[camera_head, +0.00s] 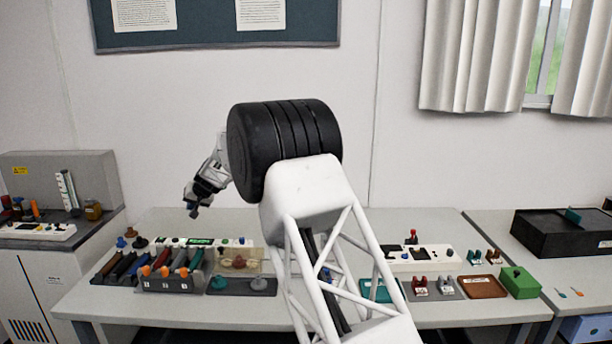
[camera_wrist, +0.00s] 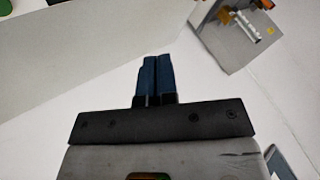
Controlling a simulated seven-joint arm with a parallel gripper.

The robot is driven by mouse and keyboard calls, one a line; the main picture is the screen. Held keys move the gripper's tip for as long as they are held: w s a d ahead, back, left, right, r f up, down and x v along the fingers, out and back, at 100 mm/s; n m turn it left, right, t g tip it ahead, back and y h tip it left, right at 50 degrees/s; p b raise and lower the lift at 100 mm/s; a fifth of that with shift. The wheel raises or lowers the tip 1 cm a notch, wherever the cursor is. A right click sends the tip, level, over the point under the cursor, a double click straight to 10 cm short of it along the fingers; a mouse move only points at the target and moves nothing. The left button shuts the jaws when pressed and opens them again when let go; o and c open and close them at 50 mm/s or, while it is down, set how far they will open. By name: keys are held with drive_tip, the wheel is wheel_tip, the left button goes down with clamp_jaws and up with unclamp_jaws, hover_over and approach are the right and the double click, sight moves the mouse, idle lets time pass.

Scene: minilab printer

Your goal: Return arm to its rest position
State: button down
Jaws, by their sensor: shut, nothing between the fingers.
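My gripper (camera_head: 194,211) hangs in the air above the back left part of the long table (camera_head: 255,312), in front of the white wall. Its tips point down and to the left in the head view. In the wrist view the two blue fingers (camera_wrist: 155,78) lie side by side, shut with nothing between them. My arm rises from the bottom of the head view, bends at a large black joint and hides the middle of the table. The gripper touches nothing that I can see.
Below the gripper stand a rack of coloured cartridges (camera_head: 168,280) and a white panel with green displays (camera_head: 203,242). A grey cabinet (camera_head: 55,262) stands at the left. A green box (camera_head: 519,282), a brown tray (camera_head: 481,287) and a black bin (camera_head: 563,234) are at the right.

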drive_tip(key=s+d+r+h, duration=0.1)
drive_tip(key=s+d+r, duration=0.45)
drive_tip(key=d, duration=0.35)
drive_tip(key=s+d+r+h, duration=0.1)
drive_tip(key=s+d+r, duration=0.4)
drive_tip(key=d, duration=0.5)
drive_tip(key=s+d+r+m+h, duration=0.1)
drive_tip(key=s+d+r, duration=0.2)
drive_tip(key=s+d, duration=0.55)
drive_tip(key=s+d+r+h, duration=0.1)
drive_tip(key=s+d+r, duration=0.2)
drive_tip(key=s+d, duration=0.5)
drive_tip(key=s+d+m+h, duration=0.2)
drive_tip(key=s+d, duration=1.3)
drive_tip(key=s, duration=0.4)
drive_tip(key=s+d+f, duration=0.2)
drive_tip(key=s+d, duration=0.1)
drive_tip(key=s, duration=0.4)
drive_tip(key=s+d+f+h, duration=0.1)
drive_tip(key=s+d+f, duration=0.2)
drive_tip(key=s, duration=0.4)
drive_tip(key=s+d+f+m+g+h, duration=0.1)
drive_tip(key=s+d+f, duration=0.2)
drive_tip(key=s, duration=0.5)
drive_tip(key=shift+d, duration=0.2)
